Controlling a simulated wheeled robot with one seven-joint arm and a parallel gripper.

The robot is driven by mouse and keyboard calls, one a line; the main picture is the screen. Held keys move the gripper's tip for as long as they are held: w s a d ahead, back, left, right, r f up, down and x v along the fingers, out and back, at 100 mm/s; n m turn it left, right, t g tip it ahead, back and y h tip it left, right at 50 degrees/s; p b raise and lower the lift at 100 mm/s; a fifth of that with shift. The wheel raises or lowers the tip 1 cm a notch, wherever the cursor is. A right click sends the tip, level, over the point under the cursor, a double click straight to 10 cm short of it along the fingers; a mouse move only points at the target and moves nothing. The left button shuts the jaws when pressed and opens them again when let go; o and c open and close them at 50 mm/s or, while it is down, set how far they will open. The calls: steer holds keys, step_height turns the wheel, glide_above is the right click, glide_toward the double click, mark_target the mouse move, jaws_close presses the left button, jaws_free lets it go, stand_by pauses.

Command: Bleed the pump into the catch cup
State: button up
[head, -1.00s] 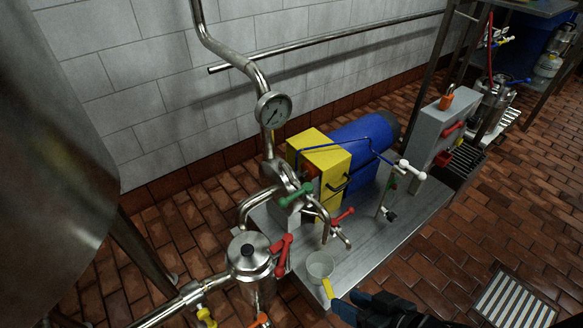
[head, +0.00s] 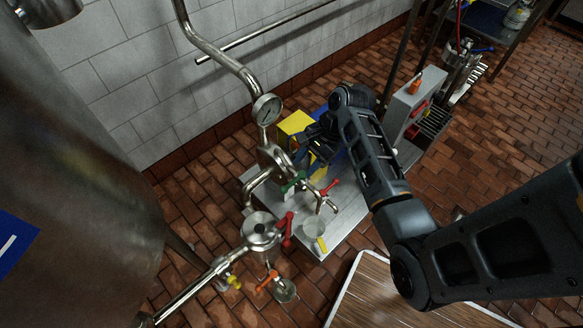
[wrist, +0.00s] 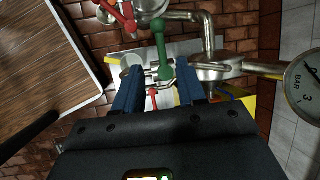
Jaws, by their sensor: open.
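The catch cup (head: 314,228), a clear grey cup with a yellow tab, stands on the steel pump plate in the head view. Above it is a bent bleed spout (head: 329,204) with a small red lever (head: 329,187). A green-handled valve (head: 293,182) sits just left of it. The pump's yellow housing (head: 296,122) is partly hidden by my arm. In the wrist view my gripper (wrist: 159,85) is open and empty. The green handle (wrist: 164,55) shows between and beyond its fingers, and the small red lever (wrist: 152,100) shows between them. Contact cannot be told.
A pressure gauge (head: 267,109) sits on the steel pipe behind. A strainer pot (head: 261,231) with a red lever (head: 287,230) stands front left. A grey box (head: 404,108) stands at the right. A wooden board (head: 390,295) with a pale rim is at the front.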

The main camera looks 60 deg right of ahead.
mark_target(292, 183)
steer(key=shift+b+x, duration=0.65)
steer(key=shift+x, duration=3.1)
jaws_close()
